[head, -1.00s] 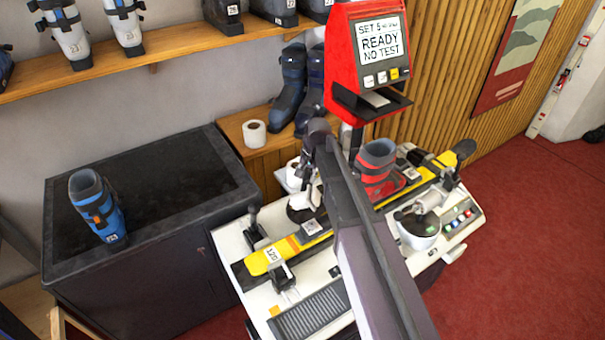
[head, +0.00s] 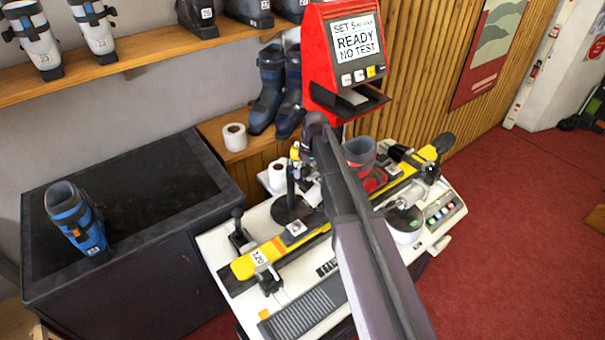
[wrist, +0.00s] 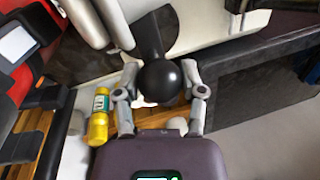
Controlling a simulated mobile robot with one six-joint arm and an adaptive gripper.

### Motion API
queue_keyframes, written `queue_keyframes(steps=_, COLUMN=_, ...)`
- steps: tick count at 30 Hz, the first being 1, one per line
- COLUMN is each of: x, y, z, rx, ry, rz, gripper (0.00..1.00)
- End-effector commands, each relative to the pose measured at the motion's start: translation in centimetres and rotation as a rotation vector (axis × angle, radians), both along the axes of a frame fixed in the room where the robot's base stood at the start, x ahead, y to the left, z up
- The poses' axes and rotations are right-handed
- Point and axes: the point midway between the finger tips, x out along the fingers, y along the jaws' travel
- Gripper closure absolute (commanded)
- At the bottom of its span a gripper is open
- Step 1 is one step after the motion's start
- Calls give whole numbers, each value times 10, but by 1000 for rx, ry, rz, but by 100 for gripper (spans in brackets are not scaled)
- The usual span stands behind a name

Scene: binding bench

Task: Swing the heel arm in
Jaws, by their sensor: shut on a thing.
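In the wrist view a black ball knob (wrist: 160,80) on a dark shaft sits between the two grey fingers of my gripper (wrist: 161,90), which is shut on it. I take this knob to be the handle of the heel arm; the frames do not show the whole arm. In the head view my own arm hides most of my gripper. A black upright post (head: 291,188) stands by a dark round base on the white bench machine (head: 215,245). A red boot (head: 361,152) stands on the yellow ski (head: 243,268), partly hidden by my arm.
A red display unit (head: 345,70) reading "READY NO TEST" rises behind the machine. A blue boot (head: 75,218) stands on the dark cabinet (head: 150,170) at left. A yellow bottle (wrist: 98,118) is beside my left finger. Red floor (head: 510,230) is open at right.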

Motion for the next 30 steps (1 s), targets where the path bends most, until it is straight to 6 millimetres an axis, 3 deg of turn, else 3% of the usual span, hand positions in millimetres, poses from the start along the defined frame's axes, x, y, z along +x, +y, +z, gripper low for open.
queue_keyframes(steps=13, x=4, y=-1, z=1, rx=-2, ry=-6, rz=12, gripper=100)
queue_keyframes(steps=14, x=4, y=-1, z=1, rx=-2, ry=-6, rz=12, gripper=39)
queue_keyframes(steps=16, x=4, y=-1, z=1, rx=-2, ry=-6, rz=12, gripper=18)
queue_keyframes(steps=17, x=4, y=-1, z=0, rx=-2, ry=-5, rz=13, gripper=13)
queue_keyframes(steps=30, x=2, y=0, z=1, rx=-1, ry=-2, rz=14, gripper=13)
